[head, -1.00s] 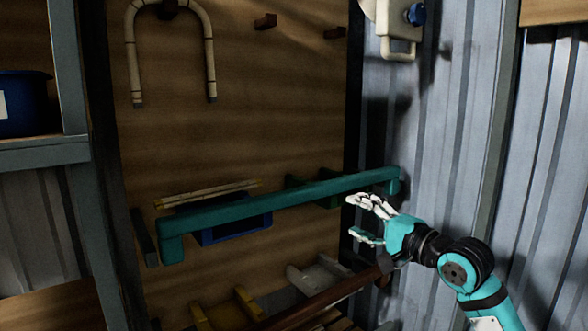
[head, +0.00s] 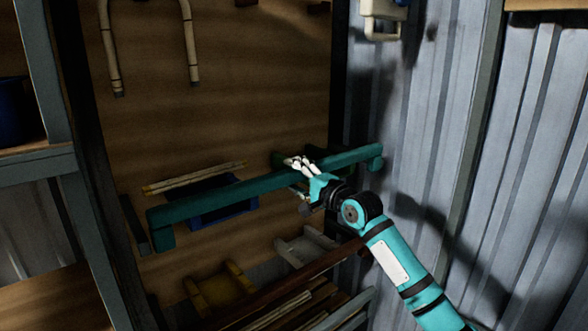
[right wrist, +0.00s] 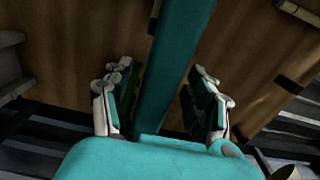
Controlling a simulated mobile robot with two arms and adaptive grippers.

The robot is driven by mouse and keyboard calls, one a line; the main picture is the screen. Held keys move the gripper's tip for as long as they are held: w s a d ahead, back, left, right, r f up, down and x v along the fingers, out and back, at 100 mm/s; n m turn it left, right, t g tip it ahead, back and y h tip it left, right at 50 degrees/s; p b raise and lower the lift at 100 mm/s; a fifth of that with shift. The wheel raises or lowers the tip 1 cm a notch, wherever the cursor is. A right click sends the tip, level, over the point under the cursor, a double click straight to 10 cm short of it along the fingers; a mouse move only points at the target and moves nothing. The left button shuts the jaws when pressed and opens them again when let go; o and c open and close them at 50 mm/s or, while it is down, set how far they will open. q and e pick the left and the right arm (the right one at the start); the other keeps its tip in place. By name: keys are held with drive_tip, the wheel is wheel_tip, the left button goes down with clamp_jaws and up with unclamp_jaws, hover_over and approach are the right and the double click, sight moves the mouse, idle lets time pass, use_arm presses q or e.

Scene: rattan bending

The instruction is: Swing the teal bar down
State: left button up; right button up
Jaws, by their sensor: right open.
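The teal bar (head: 225,197) runs across the front of the wooden back panel, slightly higher at its right end, with a bent-down end at each side. My right gripper (head: 298,168) is at the bar, right of its middle. In the right wrist view the teal bar (right wrist: 170,70) passes between the two open fingers (right wrist: 160,100), with a gap on each side. The fingers do not grip it. My left gripper is not in view.
Behind the bar are a blue bin (head: 222,203) and light rattan sticks (head: 195,178). Below are a yellow holder (head: 222,290), a grey holder (head: 305,246) and a brown rail (head: 300,285). A bent rattan piece (head: 190,45) hangs above. A corrugated metal wall (head: 430,130) stands right.

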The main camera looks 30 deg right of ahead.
drive_tip(key=shift+w, duration=0.5)
clamp_jaws()
